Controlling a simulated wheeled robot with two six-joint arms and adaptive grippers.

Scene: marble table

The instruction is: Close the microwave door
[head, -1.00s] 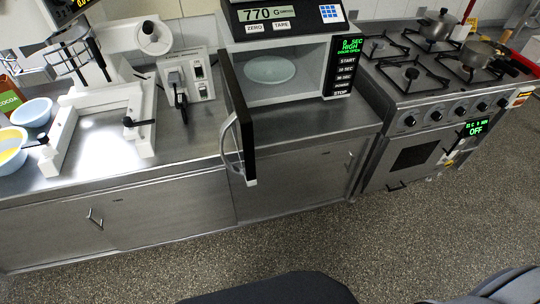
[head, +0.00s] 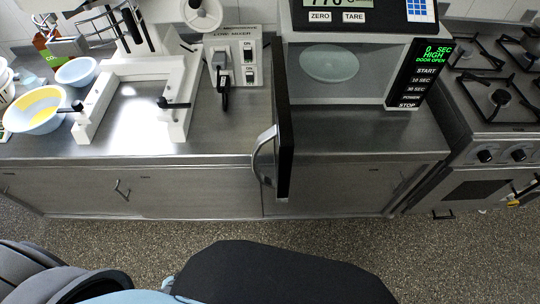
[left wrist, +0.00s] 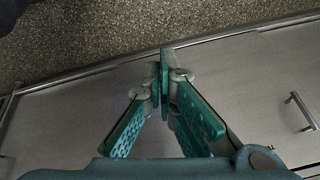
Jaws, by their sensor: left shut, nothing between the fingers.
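The microwave (head: 345,72) stands on the steel counter, and its display reads door open. Its black-edged door (head: 284,140) is swung out towards me, with a curved silver handle (head: 263,155) on its left face. A round glass plate (head: 329,62) shows inside the lit cavity. My left gripper (left wrist: 165,62) shows in the left wrist view with its teal fingers together and nothing between them, above the cabinet fronts and floor. Neither gripper is visible in the head view, and the left wrist view shows no microwave door.
A scale (head: 360,14) sits on the microwave. A stove (head: 495,115) is at right.

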